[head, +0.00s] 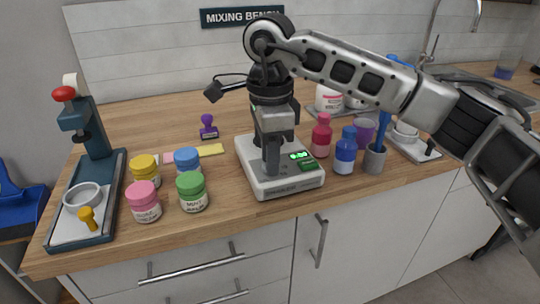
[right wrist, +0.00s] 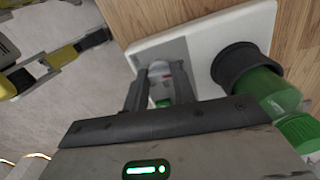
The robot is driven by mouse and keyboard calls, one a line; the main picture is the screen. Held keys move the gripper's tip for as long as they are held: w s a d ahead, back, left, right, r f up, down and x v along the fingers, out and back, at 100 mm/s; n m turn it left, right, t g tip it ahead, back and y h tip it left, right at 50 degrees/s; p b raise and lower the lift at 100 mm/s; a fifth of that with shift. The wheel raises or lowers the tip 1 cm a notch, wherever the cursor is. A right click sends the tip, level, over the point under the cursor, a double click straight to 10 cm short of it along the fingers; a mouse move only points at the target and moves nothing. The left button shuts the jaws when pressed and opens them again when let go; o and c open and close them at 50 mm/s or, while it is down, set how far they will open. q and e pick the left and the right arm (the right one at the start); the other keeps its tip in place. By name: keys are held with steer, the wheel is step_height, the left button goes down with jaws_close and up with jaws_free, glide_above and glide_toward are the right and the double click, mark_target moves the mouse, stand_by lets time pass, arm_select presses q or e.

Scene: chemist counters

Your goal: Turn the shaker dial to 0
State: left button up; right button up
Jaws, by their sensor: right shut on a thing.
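The shaker (head: 290,185) is a white box with a grey front panel near the middle of the counter; its white body (right wrist: 200,32) also shows in the right wrist view. My right gripper (head: 272,165) points down over the panel, left of the display, and is shut on the dial (right wrist: 162,70). The dial is mostly hidden by the fingers, so its setting cannot be told. My left gripper is not in view.
Left of the shaker stand several lidded jars, including a pink jar (head: 143,205) and a green-lidded jar (head: 192,195), and a press (head: 88,130). Right of it are a red bottle (head: 321,137), a blue bottle (head: 345,152) and a grey cup (head: 374,160). A purple stamp (head: 208,128) stands behind.

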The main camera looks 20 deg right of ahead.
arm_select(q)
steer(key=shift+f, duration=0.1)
arm_select(e)
steer(key=shift+r+n, duration=0.1)
steer(key=shift+n, duration=0.5)
steer(key=o, duration=1)
arm_select(q)
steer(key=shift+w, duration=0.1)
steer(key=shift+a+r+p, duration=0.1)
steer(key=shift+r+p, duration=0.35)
steer(key=shift+p, duration=0.45)
arm_select(e)
step_height(320, 180, up, 16)
